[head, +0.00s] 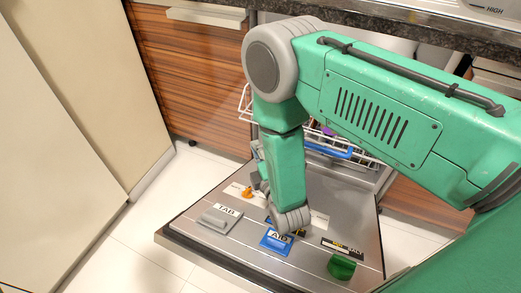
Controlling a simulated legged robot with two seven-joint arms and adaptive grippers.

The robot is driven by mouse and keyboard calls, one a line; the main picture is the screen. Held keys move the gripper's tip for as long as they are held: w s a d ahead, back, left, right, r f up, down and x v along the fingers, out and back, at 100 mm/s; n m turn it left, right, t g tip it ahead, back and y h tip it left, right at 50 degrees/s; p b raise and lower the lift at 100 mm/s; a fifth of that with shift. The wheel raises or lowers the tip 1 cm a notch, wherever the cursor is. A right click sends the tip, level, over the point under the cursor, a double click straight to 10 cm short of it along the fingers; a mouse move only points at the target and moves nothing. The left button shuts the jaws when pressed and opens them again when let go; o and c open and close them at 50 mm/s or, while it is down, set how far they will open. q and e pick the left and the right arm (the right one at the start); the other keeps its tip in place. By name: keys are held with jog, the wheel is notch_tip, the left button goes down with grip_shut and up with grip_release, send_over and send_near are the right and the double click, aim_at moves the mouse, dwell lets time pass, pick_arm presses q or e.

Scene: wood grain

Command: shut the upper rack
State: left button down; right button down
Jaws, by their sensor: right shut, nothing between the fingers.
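The dishwasher stands under the dark counter with its door (205,238) folded down flat. A white wire rack (245,103) shows at the dishwasher's opening, on both sides of my right arm. It appears to be pulled out past the counter edge, but my arm hides its middle, and I cannot tell how far. A blue item and a purple item show at the rack's right part. My right gripper (256,162) is shut and empty, mostly hidden behind my green forearm, below the rack's left corner. I cannot tell whether it touches the rack. My left gripper is out of view.
On the open door lie a grey TAB packet (220,219), a blue AID packet (276,240), a green piece (341,267) and a small orange piece (247,192). A pale panel stands left; white floor tiles are clear.

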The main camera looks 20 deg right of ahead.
aim_at(252, 116)
jog(key=w+d+b, duration=0.1)
jog(key=w, duration=0.2)
jog(key=w+d+b, duration=0.1)
jog(key=w, duration=0.2)
jog(key=w+d+b, duration=0.1)
jog(key=w+d, duration=0.1)
jog(key=w, duration=0.1)
jog(key=shift+w+f, duration=0.1)
jog(key=shift+a, duration=0.1)
